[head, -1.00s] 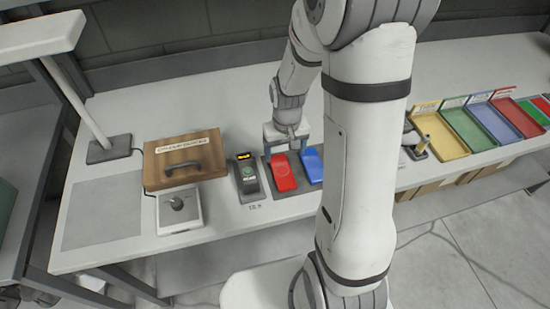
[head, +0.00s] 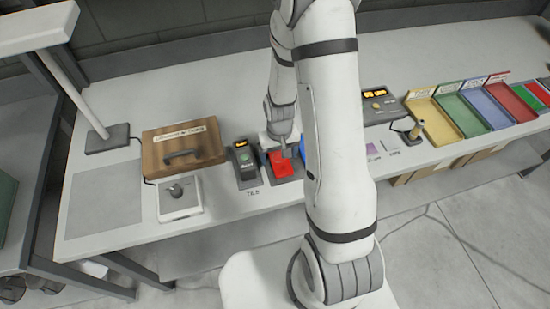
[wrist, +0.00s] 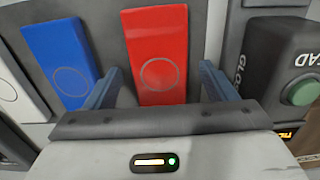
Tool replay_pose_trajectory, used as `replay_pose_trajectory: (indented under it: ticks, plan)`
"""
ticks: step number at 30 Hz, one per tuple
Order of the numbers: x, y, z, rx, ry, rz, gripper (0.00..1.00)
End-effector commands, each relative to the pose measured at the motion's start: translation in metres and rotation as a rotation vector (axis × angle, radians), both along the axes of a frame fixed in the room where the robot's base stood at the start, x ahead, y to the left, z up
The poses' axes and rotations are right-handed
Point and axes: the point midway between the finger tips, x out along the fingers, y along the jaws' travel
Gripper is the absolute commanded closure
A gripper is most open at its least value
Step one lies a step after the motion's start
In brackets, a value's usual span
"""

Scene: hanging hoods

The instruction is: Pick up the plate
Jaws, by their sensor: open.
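A red flat plate (head: 283,166) with a ring mark lies on a dark stand on the bench; it fills the middle of the wrist view (wrist: 160,50). A blue flat plate (wrist: 62,62) with a similar ring is left of it in the wrist view; in the head view my arm mostly hides it. I cannot tell from the pictures which one the task means. My gripper (wrist: 160,82) is open and empty, its blue-grey fingers on either side of the red plate's near end. I cannot tell whether they touch it. My gripper (head: 282,142) is low over the stand.
A dark box with a green button (head: 243,158) stands close to the left of the red plate. A wooden box (head: 184,150) and a light knob unit (head: 179,198) are further left. Coloured trays (head: 440,118) and a dark display box (head: 384,103) are on the right.

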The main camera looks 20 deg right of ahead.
Motion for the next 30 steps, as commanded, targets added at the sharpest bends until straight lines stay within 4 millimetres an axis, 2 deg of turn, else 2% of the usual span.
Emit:
replay_pose_trajectory:
  ticks: [5,24,30]
  plan:
    - [0.0002,-0.0003,0.0001,0.0,0.0,0.0,0.23]
    - [0.0,-0.0007,0.0004,0.0,0.0,-0.001,0.74]
    - [0.0002,-0.0009,0.0007,0.0,0.0,-0.002,0.75]
